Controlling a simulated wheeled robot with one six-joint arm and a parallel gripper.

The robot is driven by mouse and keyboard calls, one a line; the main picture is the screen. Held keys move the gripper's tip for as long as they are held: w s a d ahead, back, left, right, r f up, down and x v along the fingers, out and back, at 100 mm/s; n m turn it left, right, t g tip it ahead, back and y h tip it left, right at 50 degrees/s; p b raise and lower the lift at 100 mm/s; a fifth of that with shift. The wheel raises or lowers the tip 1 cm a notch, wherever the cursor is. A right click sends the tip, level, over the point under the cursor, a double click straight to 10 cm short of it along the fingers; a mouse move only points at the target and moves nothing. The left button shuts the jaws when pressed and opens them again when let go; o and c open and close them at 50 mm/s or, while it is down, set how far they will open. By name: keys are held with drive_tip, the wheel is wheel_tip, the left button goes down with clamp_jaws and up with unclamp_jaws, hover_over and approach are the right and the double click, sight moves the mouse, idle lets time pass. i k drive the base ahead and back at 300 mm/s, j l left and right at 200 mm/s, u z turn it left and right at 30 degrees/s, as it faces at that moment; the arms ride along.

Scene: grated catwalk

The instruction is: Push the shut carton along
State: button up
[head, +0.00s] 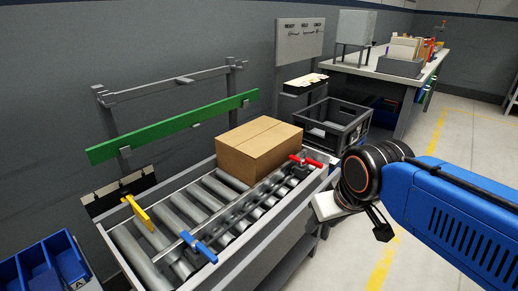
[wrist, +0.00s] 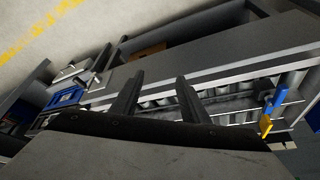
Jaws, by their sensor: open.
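The brown carton (head: 258,148) is shut, with its top flaps closed. It sits upright at the far end of the roller conveyor (head: 262,243). My gripper (head: 370,222) is to the right of the conveyor in the head view, apart from the carton and partly hidden by my wrist. In the wrist view my gripper (wrist: 158,76) has its two dark fingers spread with nothing between them, and the conveyor rollers (wrist: 225,92) show behind them.
A blue handle (head: 197,245), a yellow handle (head: 140,212) and a red handle (head: 305,161) stand on the conveyor. A black crate (head: 352,132) is beyond the carton. Blue bins (head: 40,270) are at lower left. The near rollers carry no box. Floor at right is open.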

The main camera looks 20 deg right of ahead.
sight(249, 152)
drive_tip(key=i+l+u, duration=0.15)
drive_tip(key=l+u, duration=0.25)
drive_tip(key=i+l+u, duration=0.1)
drive_tip(key=l+u, duration=0.15)
drive_tip(key=u, duration=0.15)
drive_tip(key=l+u, duration=0.35)
